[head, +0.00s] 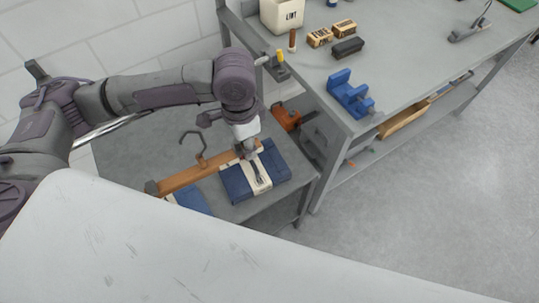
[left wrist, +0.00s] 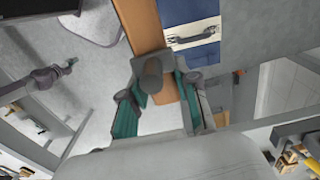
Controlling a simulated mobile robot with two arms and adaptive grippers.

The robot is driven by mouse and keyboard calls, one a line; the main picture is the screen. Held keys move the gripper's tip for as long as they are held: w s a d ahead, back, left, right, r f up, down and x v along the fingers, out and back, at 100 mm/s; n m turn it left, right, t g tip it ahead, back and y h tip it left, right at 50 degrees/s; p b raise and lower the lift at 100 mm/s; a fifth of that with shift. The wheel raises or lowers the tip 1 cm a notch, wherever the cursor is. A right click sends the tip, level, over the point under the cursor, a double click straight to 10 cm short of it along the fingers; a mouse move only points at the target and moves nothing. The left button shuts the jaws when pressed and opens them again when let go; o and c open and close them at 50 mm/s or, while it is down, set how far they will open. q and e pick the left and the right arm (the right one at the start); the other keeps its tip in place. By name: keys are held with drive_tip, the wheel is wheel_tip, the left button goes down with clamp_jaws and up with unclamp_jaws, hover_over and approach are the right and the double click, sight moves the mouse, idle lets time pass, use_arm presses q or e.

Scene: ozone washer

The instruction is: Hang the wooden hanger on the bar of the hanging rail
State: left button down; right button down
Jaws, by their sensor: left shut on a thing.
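A blue bundle with a cream band (head: 236,184) lies on the small grey table (head: 122,150), close to my left gripper. A grey workbench (head: 400,75) at the right carries a blue vise (head: 345,92), brushes and a white container (head: 283,14). A pale surface (head: 190,255) fills the foreground.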

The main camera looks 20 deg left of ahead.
use_arm(q)
drive_tip(key=shift+w+d+f+m+p, duration=0.25)
drive_tip(key=shift+d+f+m+p, duration=0.9)
drive_tip(key=shift+m, duration=3.2)
drive_tip(key=shift+w+d+f+m+p, duration=0.25)
drive_tip(key=shift+f+m+p, duration=1.1)
drive_tip(key=shift+f+m, duration=2.05)
drive_tip(key=w+a+m+b, duration=0.2)
drive_tip(key=w+a+b, duration=0.6)
drive_tip(key=a+b, duration=0.1)
drive_tip(key=shift+w+a+f, duration=0.2)
drive_tip(key=shift+a+f, duration=0.15)
drive_tip(key=shift+a, duration=0.05)
drive_tip(key=c, duration=0.8)
unclamp_jaws()
drive_tip(key=shift+o, duration=0.2)
